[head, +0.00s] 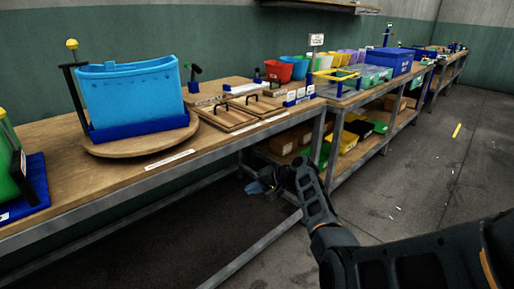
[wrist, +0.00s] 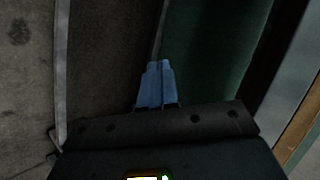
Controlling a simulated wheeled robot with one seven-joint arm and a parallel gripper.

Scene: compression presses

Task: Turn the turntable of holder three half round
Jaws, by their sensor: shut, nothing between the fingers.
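A round wooden turntable (head: 133,147) sits on the workbench at the left in the head view. A dark blue holder base (head: 145,128) stands on it and carries a light blue bin (head: 132,95). A black post with a yellow knob (head: 72,45) rises at the bin's left edge. A white label strip (head: 170,159) lies in front of the turntable; its text is too small to read. My gripper (head: 256,187) is low, below the bench top and right of the turntable, touching nothing visible. In the wrist view its blue fingers (wrist: 158,66) are together and empty.
Another blue holder with a green bin (head: 20,185) is at the left edge. Flat wooden boards with black handles (head: 228,116) lie right of the turntable. The steel bench frame (head: 270,245) is close to my gripper. Open floor (head: 430,190) lies at the right.

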